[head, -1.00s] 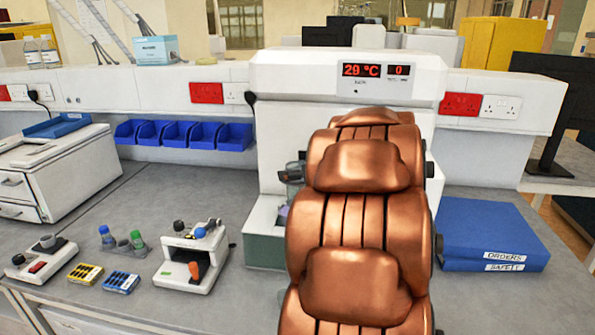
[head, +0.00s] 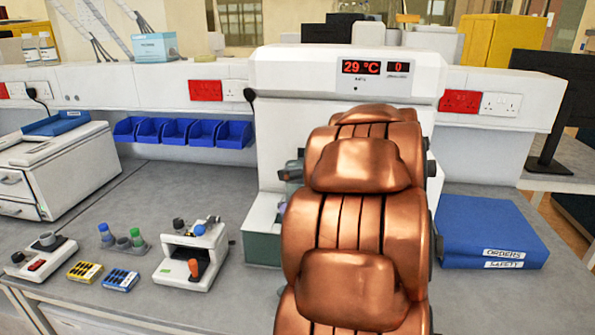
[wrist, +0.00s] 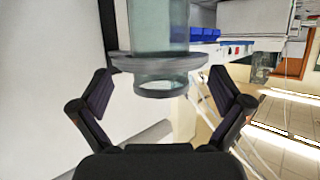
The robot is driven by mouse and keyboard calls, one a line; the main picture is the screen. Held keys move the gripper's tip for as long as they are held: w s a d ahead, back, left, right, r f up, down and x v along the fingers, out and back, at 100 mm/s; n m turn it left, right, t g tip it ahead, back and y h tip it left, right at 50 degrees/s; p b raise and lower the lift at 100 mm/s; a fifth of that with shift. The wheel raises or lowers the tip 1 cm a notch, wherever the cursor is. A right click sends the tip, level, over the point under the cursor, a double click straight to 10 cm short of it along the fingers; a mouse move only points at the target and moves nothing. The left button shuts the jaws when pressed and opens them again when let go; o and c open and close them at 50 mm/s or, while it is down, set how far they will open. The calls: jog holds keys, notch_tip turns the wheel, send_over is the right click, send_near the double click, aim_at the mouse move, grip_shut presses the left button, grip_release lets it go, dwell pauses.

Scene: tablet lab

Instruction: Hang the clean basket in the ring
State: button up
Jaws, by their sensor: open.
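In the wrist view, a clear, greenish cylinder (wrist: 160,28) passes through a grey ring-like collar (wrist: 120,66), and a round rim shows just below it. I cannot tell whether this cylinder is the clean basket. My gripper (wrist: 158,88) is open, with one finger on each side of the collar and a gap between. Nothing is held. In the head view, a white machine (head: 290,80) with a red 29 °C display stands at the back. My copper arm hides its middle and my gripper.
A small white device (head: 192,255), tube racks (head: 120,238) and a white box unit (head: 60,170) stand on the left of the grey bench. A blue binder (head: 490,225) lies right of my arm.

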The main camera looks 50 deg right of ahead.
jog(key=v, duration=1.1)
jog(key=shift+w, duration=0.1)
dwell(0.5)
jog(key=w+d+r+m+g+h, duration=0.2)
jog(key=w+r+h, duration=0.25)
jog(key=h, duration=0.25)
jog(key=s+a+f+g+y, duration=0.2)
jog(key=s+a+f+g, duration=0.25)
jog(key=a+f, duration=0.45)
jog(key=s+a+f+g+y, duration=0.25)
jog(key=s+a+f, duration=0.25)
jog(key=a+f, duration=0.4)
jog(key=s+a+f+n+g+y, duration=0.2)
jog(key=s+a+g, duration=0.1)
jog(key=s+a, duration=0.4)
jog(key=s+a+f+n+g+y, duration=0.2)
jog(key=s+a, duration=0.5)
jog(key=a, duration=0.5)
jog(key=shift+a+f+g+y, duration=0.2)
jog(key=shift+g+y, duration=0.25)
jog(key=shift+g, duration=0.05)
